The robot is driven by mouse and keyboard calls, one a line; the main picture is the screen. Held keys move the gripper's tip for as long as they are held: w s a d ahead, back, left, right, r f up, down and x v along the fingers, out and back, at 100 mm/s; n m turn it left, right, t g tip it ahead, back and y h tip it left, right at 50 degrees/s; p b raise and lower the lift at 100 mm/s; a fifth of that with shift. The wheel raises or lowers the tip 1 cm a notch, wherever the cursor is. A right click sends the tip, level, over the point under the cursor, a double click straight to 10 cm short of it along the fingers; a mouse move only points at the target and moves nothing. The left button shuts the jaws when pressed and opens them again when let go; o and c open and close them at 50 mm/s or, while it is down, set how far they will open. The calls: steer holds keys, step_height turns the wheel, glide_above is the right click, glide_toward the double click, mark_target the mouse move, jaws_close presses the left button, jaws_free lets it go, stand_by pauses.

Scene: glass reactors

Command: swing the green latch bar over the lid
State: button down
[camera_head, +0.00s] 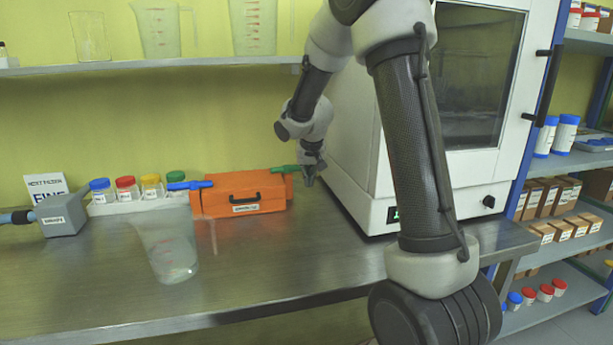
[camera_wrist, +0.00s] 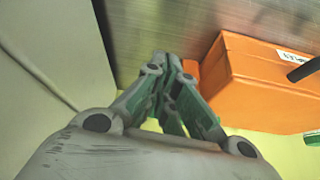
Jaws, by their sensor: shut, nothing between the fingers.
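The orange box (camera_head: 245,194), with a black handle on its front, sits on the bench against the wall.
Jars with coloured caps (camera_head: 150,184) stand in a rack left of the box. A clear beaker (camera_head: 170,250) stands in front on the bench. A large white cabinet (camera_head: 370,150) stands close on the right of my gripper.

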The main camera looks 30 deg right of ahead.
steer(key=d+v, duration=0.1)
steer(key=v, duration=0.8)
steer(key=shift+s+a+r, duration=0.3)
steer(key=shift+a+r, duration=0.05)
steer(key=shift+r, duration=0.05)
steer(key=s+a+r+n+y, duration=0.1)
steer(key=s+a+r+n, duration=0.1)
steer(key=s, duration=3)
steer(key=shift+s+a+n+g+y, duration=0.2)
steer(key=shift+s+n+g+y, duration=0.15)
steer(key=shift+n, duration=0.45)
steer(key=shift+r, duration=0.1)
